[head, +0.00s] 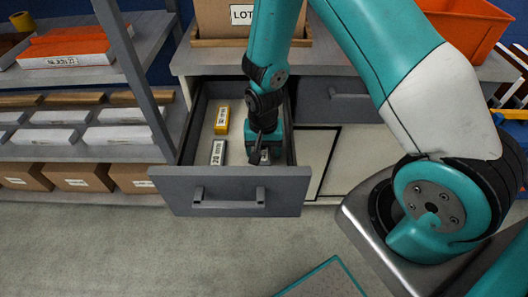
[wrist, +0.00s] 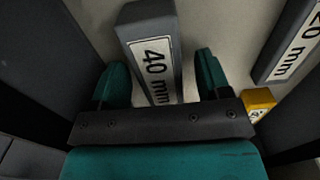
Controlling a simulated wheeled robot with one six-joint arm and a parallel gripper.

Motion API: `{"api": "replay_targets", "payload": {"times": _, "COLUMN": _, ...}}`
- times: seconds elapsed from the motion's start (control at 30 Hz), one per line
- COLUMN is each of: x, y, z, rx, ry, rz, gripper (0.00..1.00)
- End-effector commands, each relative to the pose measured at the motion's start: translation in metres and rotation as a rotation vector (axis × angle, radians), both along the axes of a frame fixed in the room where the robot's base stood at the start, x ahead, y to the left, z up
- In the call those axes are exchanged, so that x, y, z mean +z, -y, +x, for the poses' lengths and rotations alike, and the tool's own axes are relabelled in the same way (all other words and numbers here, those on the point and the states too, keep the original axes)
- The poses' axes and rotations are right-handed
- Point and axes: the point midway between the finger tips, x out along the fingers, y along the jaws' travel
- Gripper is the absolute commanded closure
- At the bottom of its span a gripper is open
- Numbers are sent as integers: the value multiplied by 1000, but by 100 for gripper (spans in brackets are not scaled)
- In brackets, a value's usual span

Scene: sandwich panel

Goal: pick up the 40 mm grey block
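The 40 mm grey block (wrist: 151,48) lies in the open drawer, its white label facing up, in the wrist view. It stands between the two teal fingers of my gripper (wrist: 162,88), which are open, with a gap on each side of the block. The near end of the block is hidden behind the gripper's dark bar. In the head view my gripper (head: 262,150) reaches down into the right part of the drawer, and only a bit of the block's label (head: 265,157) shows beside it.
A 20 mm grey block (head: 217,152) and a yellow block (head: 222,121) lie to the left in the drawer (head: 232,186). The drawer's walls rise close around my gripper. Shelves with boxes stand at left, and an orange bin (head: 470,22) stands at upper right.

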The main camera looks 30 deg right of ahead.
Motion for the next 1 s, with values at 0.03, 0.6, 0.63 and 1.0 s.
{"api": "replay_targets", "payload": {"times": 0.03, "x": 0, "y": 0, "z": 0, "rx": 0, "ry": 0, "rz": 0, "gripper": 41}}
{"api": "replay_targets", "payload": {"times": 0.6, "x": 6, "y": 0, "z": 0, "rx": 0, "ry": 0, "rz": 0, "gripper": 86}}
{"api": "replay_targets", "payload": {"times": 0.63, "x": 9, "y": 0, "z": 0, "rx": 0, "ry": 0, "rz": 0, "gripper": 86}}
{"api": "replay_targets", "payload": {"times": 1.0, "x": 99, "y": 0, "z": 2, "rx": 0, "ry": 9, "rz": 1, "gripper": 86}}
